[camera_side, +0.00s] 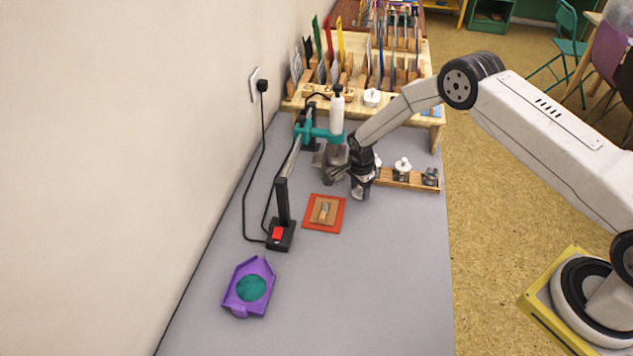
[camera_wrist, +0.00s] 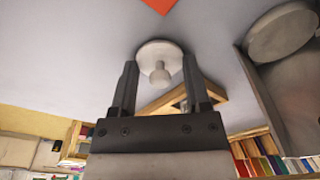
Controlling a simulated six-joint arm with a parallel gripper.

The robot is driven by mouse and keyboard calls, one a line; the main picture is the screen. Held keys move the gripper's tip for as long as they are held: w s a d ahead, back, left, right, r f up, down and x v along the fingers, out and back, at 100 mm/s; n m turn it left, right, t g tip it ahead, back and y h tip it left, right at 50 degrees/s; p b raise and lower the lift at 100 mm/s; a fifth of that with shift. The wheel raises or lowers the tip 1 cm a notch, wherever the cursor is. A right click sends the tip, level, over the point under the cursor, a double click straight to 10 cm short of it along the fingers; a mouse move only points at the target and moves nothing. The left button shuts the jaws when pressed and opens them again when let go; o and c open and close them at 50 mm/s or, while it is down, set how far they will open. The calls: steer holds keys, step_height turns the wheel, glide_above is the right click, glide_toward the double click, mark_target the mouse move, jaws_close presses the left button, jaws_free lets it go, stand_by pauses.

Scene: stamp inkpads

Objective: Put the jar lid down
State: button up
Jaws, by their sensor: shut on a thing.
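The jar lid (camera_wrist: 155,52) is a pale round disc with a knob, seen in the wrist view between the two dark fingers of my gripper (camera_wrist: 160,66). The gripper is shut on it. In the side view my gripper (camera_side: 360,188) points down over the grey table, between the orange-red mat and the wooden jar rack (camera_side: 394,181); the lid cannot be made out there. A jar with a white top (camera_side: 403,167) stands in the rack, and a dark grey jar (camera_side: 430,176) stands at its right end.
The orange-red mat (camera_side: 309,225) bears a small wooden block (camera_side: 323,211). A purple tray (camera_side: 235,301) with a green pad lies nearer. A teal-and-black stand (camera_side: 283,207) with a cord is at left. A wooden tool rack (camera_side: 437,120) stands behind. The table's front right is clear.

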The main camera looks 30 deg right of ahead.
mark_target(357, 195)
steer(key=o, duration=1.2)
steer(key=shift+f, duration=0.1)
step_height(357, 195, up, 12)
steer(key=a, duration=0.1)
steer(key=shift+s, duration=0.1)
stand_by(0.5)
